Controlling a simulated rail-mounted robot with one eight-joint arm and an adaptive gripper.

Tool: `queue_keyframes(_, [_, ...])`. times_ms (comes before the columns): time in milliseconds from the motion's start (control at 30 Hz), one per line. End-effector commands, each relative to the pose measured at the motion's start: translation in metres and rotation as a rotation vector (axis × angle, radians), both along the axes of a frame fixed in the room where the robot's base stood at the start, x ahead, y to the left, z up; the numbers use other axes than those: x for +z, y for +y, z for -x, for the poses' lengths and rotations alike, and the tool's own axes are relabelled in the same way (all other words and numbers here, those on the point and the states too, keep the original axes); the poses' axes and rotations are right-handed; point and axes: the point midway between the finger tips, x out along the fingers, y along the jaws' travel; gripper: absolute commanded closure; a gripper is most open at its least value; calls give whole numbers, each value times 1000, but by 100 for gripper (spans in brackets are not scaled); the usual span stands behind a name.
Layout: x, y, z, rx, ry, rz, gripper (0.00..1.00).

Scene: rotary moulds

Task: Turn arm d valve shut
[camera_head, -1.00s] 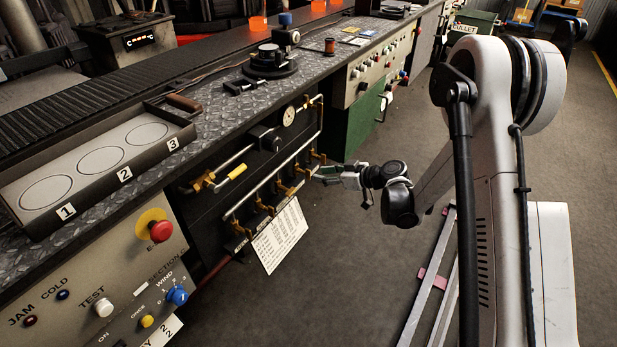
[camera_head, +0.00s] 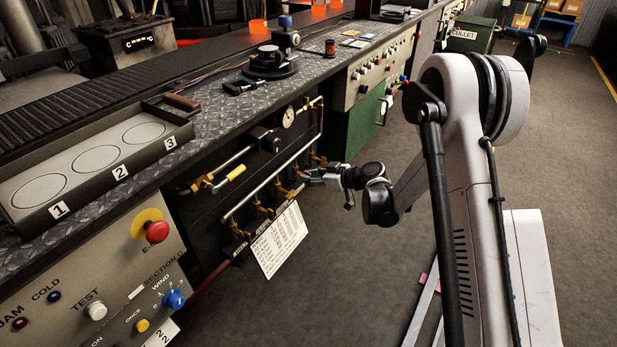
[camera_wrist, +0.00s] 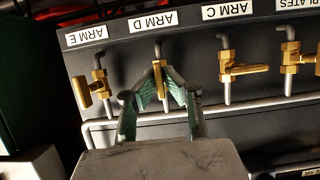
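In the wrist view, which is upside down, the arm D valve (camera_wrist: 158,80) is a brass valve on a grey pipe beside the "ARM D" label (camera_wrist: 153,22). Its handle lines up with the pipe. My gripper (camera_wrist: 160,72) has one green-padded finger on each side of this handle, closed in on it, with little gap visible. In the head view my gripper (camera_head: 310,175) is at the far end of the valve row on the black panel. The valve itself is mostly hidden there by the gripper.
In the wrist view the arm E valve (camera_wrist: 94,88) is on the left and the arm C valve (camera_wrist: 240,70) on the right, its handle crosswise. A horizontal pipe (camera_wrist: 260,103) runs below them. A white sheet (camera_head: 278,242) hangs near the valves. The floor beside the bench is clear.

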Motion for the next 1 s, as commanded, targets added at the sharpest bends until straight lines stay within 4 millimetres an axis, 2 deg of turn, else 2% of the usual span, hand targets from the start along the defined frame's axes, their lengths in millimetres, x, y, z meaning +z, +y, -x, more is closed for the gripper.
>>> queue_keyframes(467, [0,-1,0,-1,40,-23,100])
queue_keyframes(667, [-1,-1,-1,-1,139,-82,100])
queue_keyframes(1000, [-1,-2,-2,0,405,-238,100])
